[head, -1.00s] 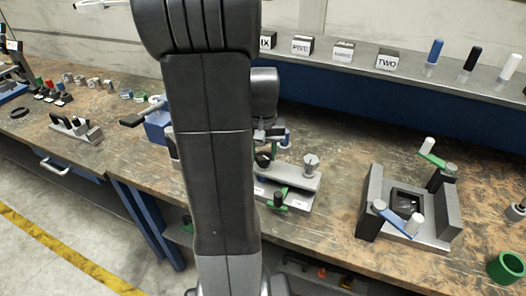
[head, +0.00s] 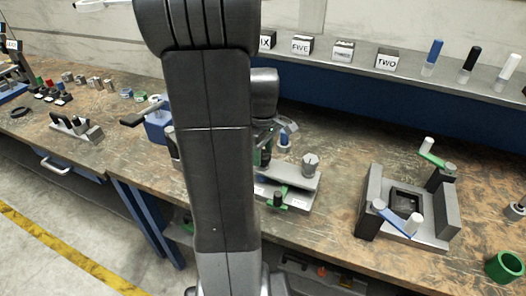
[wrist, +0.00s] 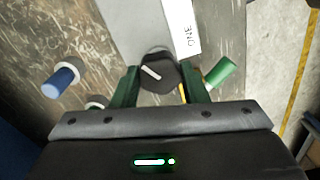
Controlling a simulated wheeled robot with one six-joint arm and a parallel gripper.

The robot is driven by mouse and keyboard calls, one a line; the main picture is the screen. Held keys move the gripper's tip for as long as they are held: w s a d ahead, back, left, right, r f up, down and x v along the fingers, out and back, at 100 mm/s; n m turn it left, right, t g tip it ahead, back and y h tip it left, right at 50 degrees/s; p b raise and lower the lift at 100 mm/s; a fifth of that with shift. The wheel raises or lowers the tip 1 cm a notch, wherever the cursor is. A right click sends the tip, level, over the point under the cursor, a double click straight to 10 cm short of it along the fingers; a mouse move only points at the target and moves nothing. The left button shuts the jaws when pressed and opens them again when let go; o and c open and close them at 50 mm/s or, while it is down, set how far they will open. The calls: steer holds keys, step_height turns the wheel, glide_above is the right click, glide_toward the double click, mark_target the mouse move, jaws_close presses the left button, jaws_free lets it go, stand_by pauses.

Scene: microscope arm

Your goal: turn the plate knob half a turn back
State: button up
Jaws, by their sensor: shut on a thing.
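The black plate knob (wrist: 160,73) has a white pointer line on its top, slanting from upper left to lower right in the wrist view. It stands on a grey plate (wrist: 130,20) beside a white label reading ONE (wrist: 184,27). My gripper (wrist: 159,80) has its green fingers on either side of the knob, shut on it. In the head view my gripper (head: 266,158) is partly hidden behind my arm, over the left part of the grey plate (head: 297,178). The knob cannot be made out there.
A blue-capped peg (wrist: 62,80) and a green handle (wrist: 221,72) stand near the fingers. A silver knob (head: 310,163) is on the plate's right. A grey fixture with cranks (head: 440,215) stands further right. Bare wooden bench (head: 340,165) lies between.

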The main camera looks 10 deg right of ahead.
steer(key=n, duration=0.5)
steer(key=shift+s+f+n, duration=0.1)
steer(key=shift+f+n, duration=0.05)
steer(key=shift+n, duration=0.15)
steer(key=n, duration=0.5)
steer(key=shift+n, duration=0.3)
steer(key=o, duration=1)
